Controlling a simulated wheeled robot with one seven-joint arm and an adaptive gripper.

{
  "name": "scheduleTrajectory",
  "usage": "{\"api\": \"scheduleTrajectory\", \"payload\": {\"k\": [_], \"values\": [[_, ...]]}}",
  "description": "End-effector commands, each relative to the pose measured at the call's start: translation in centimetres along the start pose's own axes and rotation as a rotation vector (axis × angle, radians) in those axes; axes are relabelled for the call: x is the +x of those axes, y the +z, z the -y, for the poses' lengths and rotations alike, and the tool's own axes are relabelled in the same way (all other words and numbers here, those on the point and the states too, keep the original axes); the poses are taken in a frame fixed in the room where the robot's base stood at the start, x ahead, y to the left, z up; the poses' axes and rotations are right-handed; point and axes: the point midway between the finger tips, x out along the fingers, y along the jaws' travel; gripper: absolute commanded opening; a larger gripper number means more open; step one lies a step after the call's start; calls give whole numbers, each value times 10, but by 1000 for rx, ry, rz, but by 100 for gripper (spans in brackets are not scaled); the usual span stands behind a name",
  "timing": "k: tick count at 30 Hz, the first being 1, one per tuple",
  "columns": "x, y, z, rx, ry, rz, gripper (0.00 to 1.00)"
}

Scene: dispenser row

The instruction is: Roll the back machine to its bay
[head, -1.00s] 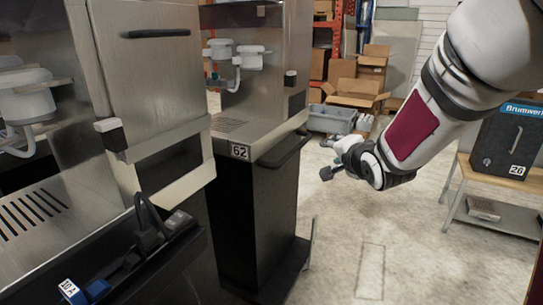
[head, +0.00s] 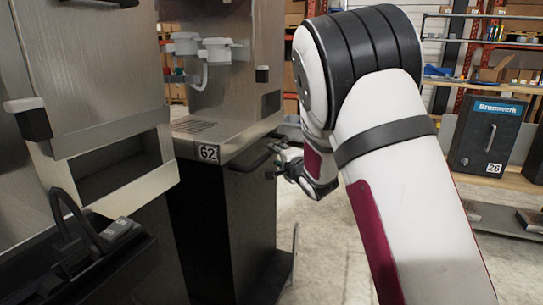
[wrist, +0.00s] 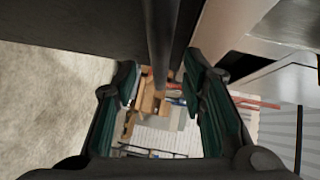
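The back machine (head: 240,225) is a steel and dark cabinet numbered 62, standing behind the nearer machine. Its dark bar handle (head: 256,155) runs along the upper right edge of the cabinet. My gripper (head: 286,166) is at the right end of this handle, partly hidden by my arm. In the wrist view my gripper (wrist: 161,76) is open, with a finger on each side of the handle bar (wrist: 162,35). Gaps show between the bar and both fingers. I cannot make out a marked bay on the floor.
The nearer steel machine (head: 95,115) fills the left side, close beside the back machine. A dark Brumwerk case (head: 485,137) numbered 26 sits on a low bench at the right. Shelving (head: 490,60) stands behind. Concrete floor (head: 335,240) is clear right of the back machine.

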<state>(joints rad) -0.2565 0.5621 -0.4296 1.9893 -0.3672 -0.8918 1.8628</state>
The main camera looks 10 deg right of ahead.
Motion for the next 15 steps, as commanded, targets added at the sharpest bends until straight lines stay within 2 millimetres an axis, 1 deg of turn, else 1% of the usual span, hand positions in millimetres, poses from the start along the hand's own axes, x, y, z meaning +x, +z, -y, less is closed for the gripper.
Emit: {"api": "scheduleTrajectory", "payload": {"k": [1,6,10,15], "values": [[10,1,-2,-4,-1,2,38],[36,1,-2,-3,0,1,38],[47,1,0,-2,-1,2,38],[52,0,0,-2,1,0,38]]}}
